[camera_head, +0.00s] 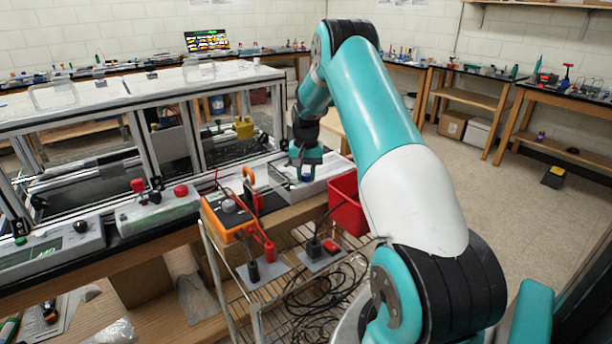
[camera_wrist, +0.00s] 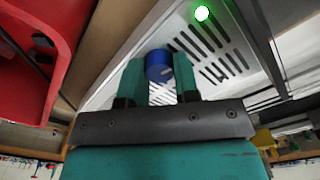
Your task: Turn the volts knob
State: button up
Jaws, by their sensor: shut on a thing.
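The volts knob appears to be the blue round knob (camera_wrist: 158,66) in the wrist view, on the front of a light grey slotted box (camera_wrist: 215,45). No label is readable. My gripper (camera_wrist: 160,75) has one teal finger on each side of the knob and is shut on it. In the head view my gripper (camera_head: 304,172) reaches down to the grey box (camera_head: 318,188) on the bench, and the knob is too small to make out clearly there. A green light (camera_wrist: 201,13) glows on the box near the knob.
A wire rack (camera_head: 290,290) with black cables is below. An aluminium extrusion frame (camera_head: 190,95) stands behind. Open floor lies to the right.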

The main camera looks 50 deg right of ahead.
aim_at(306, 174)
jog(key=n+b, duration=0.1)
jog(key=n, duration=0.5)
jog(key=shift+w+n, duration=0.1)
jog(key=shift+n, duration=0.2)
jog(key=n, duration=0.6)
jog(key=shift+r, duration=0.1)
dwell(0.3)
jog(key=o, duration=0.9)
jog(key=shift+o, duration=0.2)
notch_tip(306, 174, up, 17)
jog(key=b, duration=0.3)
jog(key=shift+r, duration=0.2)
